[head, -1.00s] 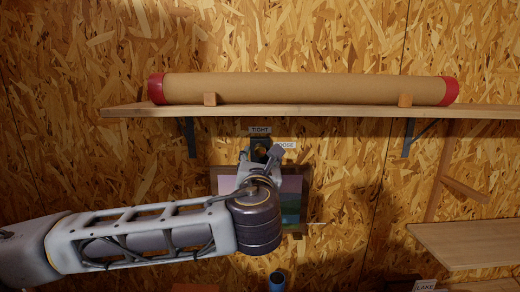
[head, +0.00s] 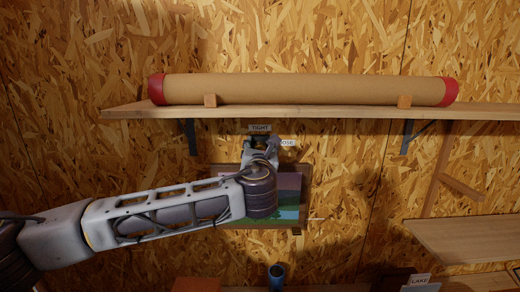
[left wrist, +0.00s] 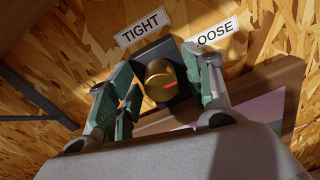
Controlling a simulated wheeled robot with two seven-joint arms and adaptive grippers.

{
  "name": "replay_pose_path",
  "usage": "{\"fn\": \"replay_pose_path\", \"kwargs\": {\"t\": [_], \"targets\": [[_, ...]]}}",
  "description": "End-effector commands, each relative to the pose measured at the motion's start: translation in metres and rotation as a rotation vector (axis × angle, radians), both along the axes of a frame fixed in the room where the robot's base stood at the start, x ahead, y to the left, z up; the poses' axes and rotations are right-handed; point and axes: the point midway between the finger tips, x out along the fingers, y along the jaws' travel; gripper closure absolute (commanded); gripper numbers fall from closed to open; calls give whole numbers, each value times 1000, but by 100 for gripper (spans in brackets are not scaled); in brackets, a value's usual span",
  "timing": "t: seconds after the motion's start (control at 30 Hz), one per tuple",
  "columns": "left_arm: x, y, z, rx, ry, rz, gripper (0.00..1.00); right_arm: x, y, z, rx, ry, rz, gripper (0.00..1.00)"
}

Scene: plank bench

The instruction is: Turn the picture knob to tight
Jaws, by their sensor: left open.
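The brass knob (left wrist: 158,78) sits on a dark plate (left wrist: 182,84) in the left wrist view, between the fingers of my left gripper (left wrist: 157,68). The gripper is open, a finger on each side; contact is not clear. The knob's red mark is on its right side in this view. The TIGHT label (left wrist: 142,27) is above and left of the knob, the partly hidden LOOSE label (left wrist: 215,33) above and right. The framed picture (head: 289,192) hangs below, partly behind my arm.
A shelf (head: 340,111) just above the knob carries a long cardboard tube (head: 310,89) with red ends. Shelf brackets (head: 191,138) flank the area. A lower shelf (head: 470,241) is at the right. A blue cup-like object (head: 277,277) stands below.

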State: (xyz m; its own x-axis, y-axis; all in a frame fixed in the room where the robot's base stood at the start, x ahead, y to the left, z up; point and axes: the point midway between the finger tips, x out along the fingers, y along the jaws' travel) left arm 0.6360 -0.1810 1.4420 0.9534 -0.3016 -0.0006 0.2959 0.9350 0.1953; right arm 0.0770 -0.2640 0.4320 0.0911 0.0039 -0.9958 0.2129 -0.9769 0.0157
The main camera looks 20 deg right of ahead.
Motion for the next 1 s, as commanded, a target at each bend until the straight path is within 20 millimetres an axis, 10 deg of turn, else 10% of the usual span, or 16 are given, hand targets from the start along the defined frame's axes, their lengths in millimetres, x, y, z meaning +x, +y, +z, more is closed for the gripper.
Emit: {"fn": "replay_pose_path", "kwargs": {"t": [0.23,0.6,1.0], "targets": [[0,0,0,0,0,0,49,0,0,0,0,0,0,52],[0,0,0,0,0,-1,96,0,0,0,0,0,0,52],[0,0,-1,-47,13,0,96,0,0,-6,0,0,0,52]]}}
